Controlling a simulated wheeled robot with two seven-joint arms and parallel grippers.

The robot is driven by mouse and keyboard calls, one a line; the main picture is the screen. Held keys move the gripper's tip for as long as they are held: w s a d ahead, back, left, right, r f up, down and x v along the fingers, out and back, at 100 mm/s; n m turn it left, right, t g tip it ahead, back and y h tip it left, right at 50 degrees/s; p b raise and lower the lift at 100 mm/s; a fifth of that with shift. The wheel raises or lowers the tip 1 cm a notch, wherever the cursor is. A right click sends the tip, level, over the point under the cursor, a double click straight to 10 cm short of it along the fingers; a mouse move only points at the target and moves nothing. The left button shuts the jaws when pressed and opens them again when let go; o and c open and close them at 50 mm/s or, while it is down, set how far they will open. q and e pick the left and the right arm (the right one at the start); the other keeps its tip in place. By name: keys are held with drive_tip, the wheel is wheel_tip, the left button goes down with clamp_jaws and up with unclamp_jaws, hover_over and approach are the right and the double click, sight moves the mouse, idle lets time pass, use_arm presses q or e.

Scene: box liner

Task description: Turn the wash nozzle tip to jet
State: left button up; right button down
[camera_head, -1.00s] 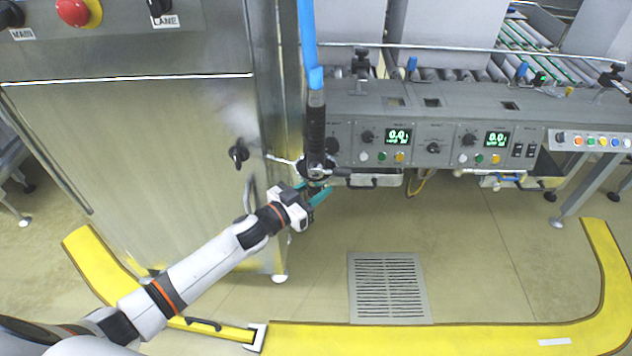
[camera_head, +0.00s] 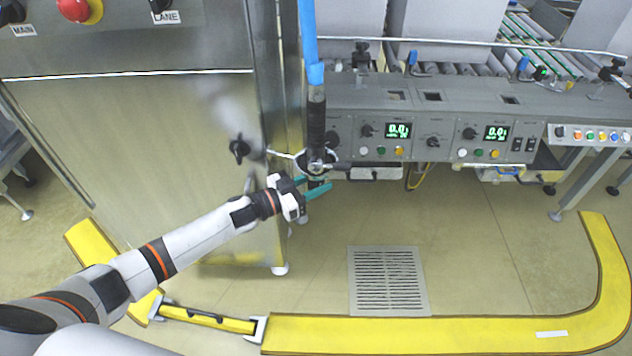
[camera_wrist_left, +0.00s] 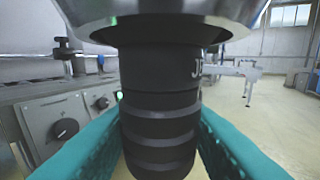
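The wash nozzle (camera_head: 317,160) hangs at the lower end of a black-sleeved lance with a blue hose, beside the steel cabinet. Its black ribbed tip (camera_wrist_left: 160,125) fills the middle of the left wrist view, below a shiny metal collar (camera_wrist_left: 165,14). Partly visible white letters, seemingly "JE", show at the tip's upper right. My left gripper (camera_head: 318,186) is at the tip from below left, with one teal finger on either side. The fingers look spread and open around it; contact is hidden. My right gripper is not in view.
The steel cabinet (camera_head: 140,150) with a black knob stands close on the left. A grey control panel (camera_head: 432,140) with dials and displays is close on the right. The floor around the drain grate (camera_head: 388,280) is clear, bordered by yellow strips (camera_head: 440,333).

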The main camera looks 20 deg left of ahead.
use_arm(q)
drive_tip(key=o, duration=0.4)
drive_tip(key=shift+o, duration=0.2)
drive_tip(key=shift+y, duration=0.3)
